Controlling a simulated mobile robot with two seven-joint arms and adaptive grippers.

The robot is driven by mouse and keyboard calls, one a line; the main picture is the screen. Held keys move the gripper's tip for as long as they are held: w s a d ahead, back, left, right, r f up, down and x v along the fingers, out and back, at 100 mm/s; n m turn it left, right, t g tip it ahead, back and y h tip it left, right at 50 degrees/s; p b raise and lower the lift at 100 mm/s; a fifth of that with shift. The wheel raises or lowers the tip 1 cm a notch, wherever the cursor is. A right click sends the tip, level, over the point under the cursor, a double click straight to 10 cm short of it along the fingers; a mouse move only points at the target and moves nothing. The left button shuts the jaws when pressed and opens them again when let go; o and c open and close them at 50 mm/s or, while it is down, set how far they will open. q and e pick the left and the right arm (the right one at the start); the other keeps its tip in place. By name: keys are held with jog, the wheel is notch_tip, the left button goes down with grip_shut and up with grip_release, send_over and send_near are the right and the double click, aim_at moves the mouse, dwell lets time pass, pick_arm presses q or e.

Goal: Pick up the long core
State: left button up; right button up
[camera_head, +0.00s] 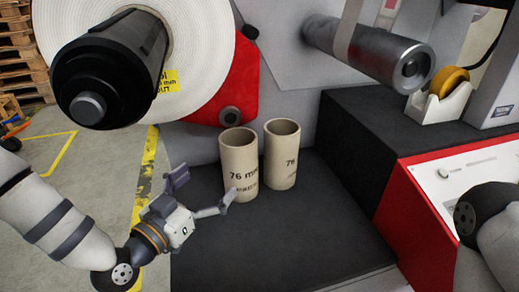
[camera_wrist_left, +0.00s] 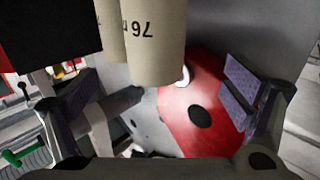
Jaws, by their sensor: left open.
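Two tan cardboard cores stand upright side by side on a dark platform (camera_head: 290,250): the left core (camera_head: 238,165), marked "76 mm", and the right core (camera_head: 282,155), marked "76". Their heights look similar, so I cannot tell which is the long one. My left gripper (camera_head: 203,190) is open and empty, low and just left of the left core, its fingers pointing toward it. In the left wrist view, a core with an inverted "76" (camera_wrist_left: 157,35) hangs in from the top between the fingers, apart from them. My right gripper is out of view.
A large white label roll (camera_head: 200,60) on a black spindle (camera_head: 110,75) is above left. A metal shaft (camera_head: 375,55) juts out above right. A black block and red control panel (camera_head: 420,225) border the platform's right side. A tape dispenser (camera_head: 440,100) sits on the block.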

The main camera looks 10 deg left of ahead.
aim_at(239, 152)
pick_arm(q)
jog(key=x, duration=0.7)
jog(key=b+x, duration=0.1)
jog(key=x, duration=0.3)
jog(key=shift+w+d+r, duration=0.1)
jog(key=shift+d+r, duration=0.1)
jog(key=shift+d, duration=0.3)
jog(key=shift+r, duration=0.1)
jog(key=c, duration=1.4)
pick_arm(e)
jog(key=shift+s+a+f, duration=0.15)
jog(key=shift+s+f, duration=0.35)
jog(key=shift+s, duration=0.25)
